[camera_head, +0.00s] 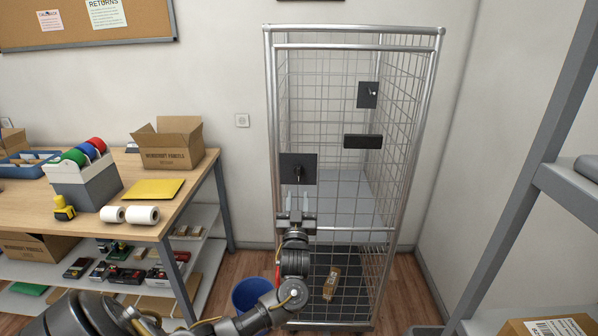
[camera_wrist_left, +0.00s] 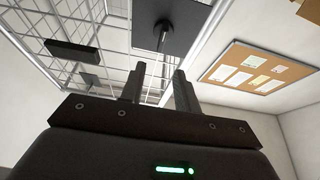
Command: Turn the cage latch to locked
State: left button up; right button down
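The roll cage (camera_head: 269,120) stands against the back wall, with silver posts and wire mesh. A dark square latch plate (camera_head: 310,161) with a small dark handle (camera_head: 298,174) is on its front left side. The handle appears to hang downward from the plate. My left gripper (camera_head: 301,203) is just below the plate with its fingers pointing up and apart. In the left wrist view the open fingers (camera_wrist_left: 158,88) have nothing between them, and the latch handle (camera_wrist_left: 163,38) is beyond their tips, apart from them. My right gripper is not in view.
Another dark plate (camera_head: 367,95) and a dark bar (camera_head: 362,142) are on the cage. A small parcel (camera_head: 332,283) lies in its bottom. A blue bin (camera_head: 250,293) is beside my left arm. A packing table (camera_head: 160,218) stands left, a grey shelf (camera_head: 565,190) right.

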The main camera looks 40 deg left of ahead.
aim_at(299, 172)
pick_arm(q)
jog(key=p+x, duration=0.3)
jog(key=x, duration=0.7)
jog(key=shift+w+a, duration=0.1)
jog(key=shift+w, duration=0.05)
jog(key=shift+c, duration=0.7)
jog(key=c, duration=0.5)
grip_shut()
jog(key=shift+f, duration=0.1)
